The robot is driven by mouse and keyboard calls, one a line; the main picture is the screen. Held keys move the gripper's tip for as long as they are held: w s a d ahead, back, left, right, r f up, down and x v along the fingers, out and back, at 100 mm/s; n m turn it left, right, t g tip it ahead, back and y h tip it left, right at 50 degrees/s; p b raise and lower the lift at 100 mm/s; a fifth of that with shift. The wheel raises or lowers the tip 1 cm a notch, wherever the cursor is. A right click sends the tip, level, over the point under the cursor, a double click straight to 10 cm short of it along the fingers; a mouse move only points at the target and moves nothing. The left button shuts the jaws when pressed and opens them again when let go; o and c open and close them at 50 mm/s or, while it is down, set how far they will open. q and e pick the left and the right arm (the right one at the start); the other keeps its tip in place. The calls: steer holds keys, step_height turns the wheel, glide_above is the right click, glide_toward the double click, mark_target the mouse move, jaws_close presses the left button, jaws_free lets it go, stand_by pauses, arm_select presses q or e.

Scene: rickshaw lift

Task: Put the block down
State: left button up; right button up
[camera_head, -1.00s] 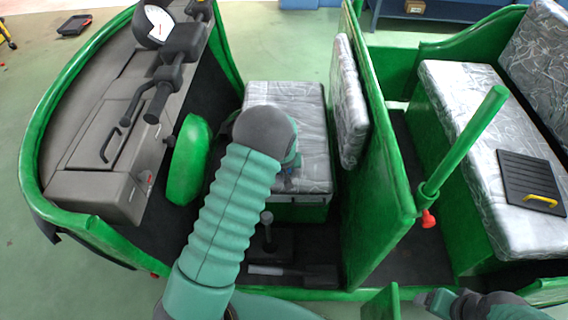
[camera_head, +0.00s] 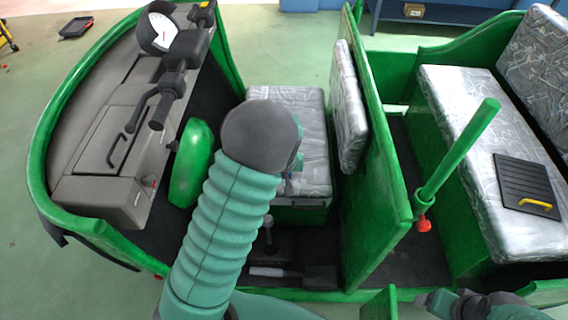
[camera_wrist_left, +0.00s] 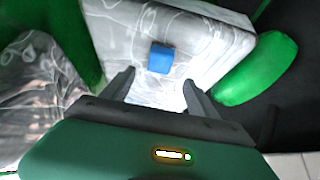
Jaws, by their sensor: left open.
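The blue block (camera_wrist_left: 161,58) lies on the silver-covered front seat (camera_wrist_left: 110,30) in the left wrist view. My left gripper (camera_wrist_left: 159,84) is open, with its two dark fingers apart and pointing toward the seat. The block shows beyond the fingertips, between their lines, and nothing is held. In the head view my green left arm hides the block and most of the gripper over the front seat (camera_head: 310,150). A dark end of my right arm (camera_head: 440,299) shows at the bottom right; its finger state is unclear.
A green partition (camera_head: 375,190) stands right of the front seat. A green post (camera_head: 460,150) rises near the rear bench (camera_head: 465,110), which bears a black panel with a yellow handle (camera_head: 525,183). The grey dashboard (camera_head: 110,135) and a green rounded part (camera_head: 192,165) are at left.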

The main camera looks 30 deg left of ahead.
arm_select(q)
steer(key=s+d+r+m+g+h+p, duration=0.1)
steer(key=s+d+r+m, duration=0.1)
steer(key=s, duration=0.4)
steer(key=s+d+r+m+g+h+p, duration=0.1)
steer(key=s+d+r+m, duration=0.1)
steer(key=s+d+r, duration=0.3)
steer(key=s+d+r+m+g+h+p, duration=0.1)
steer(key=s+d+r+m, duration=0.1)
steer(key=s+d, duration=0.4)
steer(key=shift+s+d+r+p, duration=0.35)
steer(key=shift+s+r, duration=0.45)
steer(key=shift+s, duration=0.3)
steer(key=shift+w, duration=0.1)
steer(key=shift+o, duration=0.4)
